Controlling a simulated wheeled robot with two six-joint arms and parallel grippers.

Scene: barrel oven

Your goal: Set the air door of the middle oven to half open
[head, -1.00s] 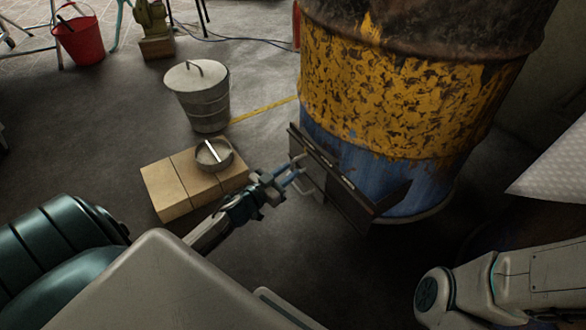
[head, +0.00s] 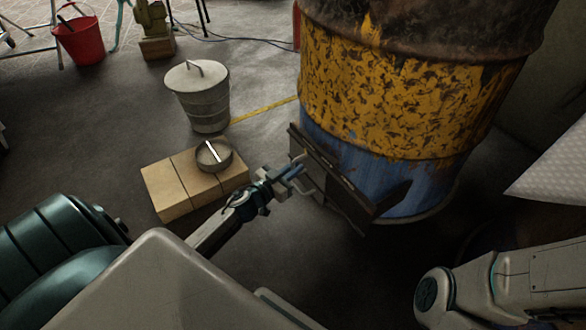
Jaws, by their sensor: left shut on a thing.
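The barrel oven (head: 400,95) stands upright at the right, rusty and yellow above, blue below. Its air door (head: 338,192) is a dark metal plate low on the front, in a dark frame, with a light wire handle near its left end. My left gripper (head: 298,176) is at the handle (head: 308,187), shut on it; the fingers partly hide the grip. How far the door stands open is hard to tell from this angle. My right arm shows at the lower right, but its gripper is outside the view.
Tan bricks (head: 166,190) lie on the floor left of my left gripper, with a round metal dish (head: 222,165) on them. A lidded metal bucket (head: 203,110) stands behind. A red bucket (head: 84,42) is at the far left. A pale patterned sheet (head: 560,170) is at the right.

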